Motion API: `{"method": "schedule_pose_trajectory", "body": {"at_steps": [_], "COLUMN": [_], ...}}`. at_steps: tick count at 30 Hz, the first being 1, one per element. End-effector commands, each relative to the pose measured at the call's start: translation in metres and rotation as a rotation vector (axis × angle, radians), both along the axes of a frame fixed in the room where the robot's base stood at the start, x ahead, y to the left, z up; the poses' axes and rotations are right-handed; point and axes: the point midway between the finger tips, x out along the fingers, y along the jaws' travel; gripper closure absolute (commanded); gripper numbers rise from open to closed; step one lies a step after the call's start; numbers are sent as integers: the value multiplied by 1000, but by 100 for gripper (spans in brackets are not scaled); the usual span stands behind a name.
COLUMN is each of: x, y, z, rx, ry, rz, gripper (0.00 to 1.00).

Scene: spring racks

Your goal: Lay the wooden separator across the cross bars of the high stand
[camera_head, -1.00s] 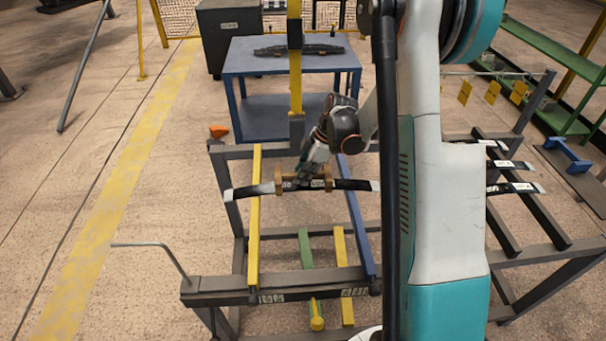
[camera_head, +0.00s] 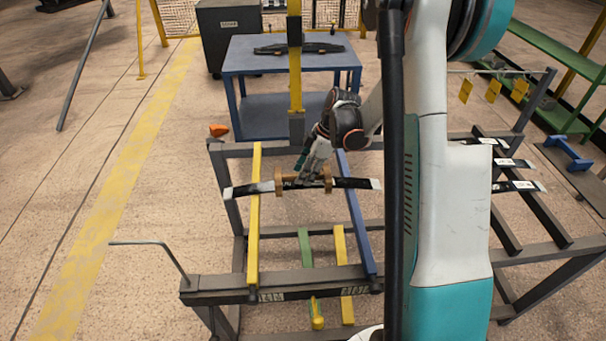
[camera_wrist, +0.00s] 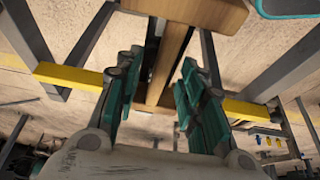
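The wooden separator (camera_head: 279,183) is a brown piece with two raised end blocks. It sits along the middle of a dark leaf spring with pale ends (camera_head: 357,184), over the high stand (camera_head: 215,287). The spring spans the stand's yellow cross bar (camera_head: 254,225) and blue cross bar (camera_head: 356,220). My gripper (camera_head: 305,178) points down at the separator's middle. In the wrist view, my gripper's teal fingers (camera_wrist: 166,58) stand either side of the separator's wood (camera_wrist: 178,45), with an end block (camera_wrist: 195,10) beyond. I cannot tell whether the fingers grip it or whether its underside touches the spring.
A blue table (camera_head: 240,62) with a dark spring on top stands behind. Several springs (camera_head: 518,186) lie on the rack at right, beyond my arm. An orange piece (camera_head: 219,130) is at the stand's back left corner. Floor to the left is mostly clear.

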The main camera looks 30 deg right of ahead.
Motion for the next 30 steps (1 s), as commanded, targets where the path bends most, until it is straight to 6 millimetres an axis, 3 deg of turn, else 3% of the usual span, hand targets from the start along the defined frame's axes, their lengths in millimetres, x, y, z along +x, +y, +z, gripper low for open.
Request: {"method": "schedule_pose_trajectory", "body": {"at_steps": [9,15,21,30], "x": [-10,-14,-16,-16], "y": [-23,-33,-37,-37], "z": [60,86,97,97], "rx": [0,0,0,0], "ry": [1,0,0,0], "rz": [-2,0,0,1], "gripper": [64,64,64,64]}}
